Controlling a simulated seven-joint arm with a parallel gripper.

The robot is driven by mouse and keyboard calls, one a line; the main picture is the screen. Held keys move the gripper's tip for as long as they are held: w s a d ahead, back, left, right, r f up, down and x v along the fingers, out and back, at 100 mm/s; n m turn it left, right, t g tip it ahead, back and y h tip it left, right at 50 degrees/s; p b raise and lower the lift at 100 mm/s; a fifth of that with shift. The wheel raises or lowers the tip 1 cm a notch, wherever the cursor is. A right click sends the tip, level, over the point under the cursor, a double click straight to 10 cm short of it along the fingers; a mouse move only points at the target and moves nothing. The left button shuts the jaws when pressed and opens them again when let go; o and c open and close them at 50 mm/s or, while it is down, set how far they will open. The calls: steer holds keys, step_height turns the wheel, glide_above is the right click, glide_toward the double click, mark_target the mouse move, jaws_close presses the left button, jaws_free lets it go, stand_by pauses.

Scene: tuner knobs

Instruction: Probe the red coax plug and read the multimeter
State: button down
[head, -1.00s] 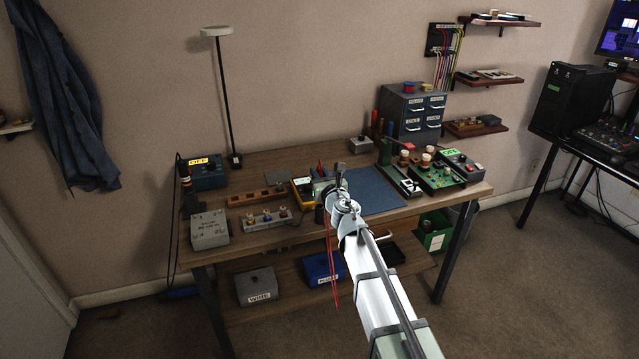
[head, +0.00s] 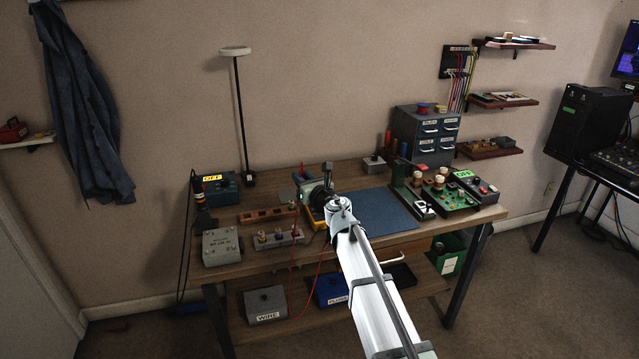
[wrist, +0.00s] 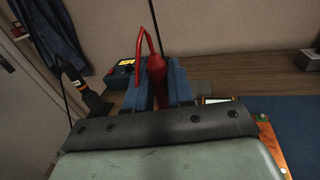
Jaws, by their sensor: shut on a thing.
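My gripper (wrist: 157,92) is shut on a red probe (wrist: 157,76), which stands between the two blue fingers in the wrist view. A red lead bends away from its top end. In the head view my gripper (head: 328,180) is above the bench beside the yellow multimeter (head: 311,218); my arm covers part of the meter, and its reading is too small to make out. A grey strip (head: 283,239) with several small plugs stands left of the meter. I cannot tell which plug is red. The red lead (head: 318,268) loops below the bench edge.
A blue box marked OFF (head: 222,190) and a grey box (head: 221,246) are at the bench's left. A wooden block (head: 262,214) lies behind the strip. Green circuit boards (head: 450,196) are at the right. The blue mat (head: 376,211) looks clear.

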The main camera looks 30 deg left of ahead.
step_height(320, 180, down, 5)
steer(key=s+a+n+g+y, duration=0.1)
steer(key=s+n+g, duration=0.1)
steer(key=shift+s+a+f+g, duration=0.2)
steer(key=shift+s+a+g, duration=0.05)
steer(key=shift+a+g, duration=0.15)
stand_by(0.4)
steer(key=shift+f, duration=0.35)
stand_by(1.7)
steer(key=shift+r, duration=0.1)
steer(key=shift+r, duration=2.45)
stand_by(1.1)
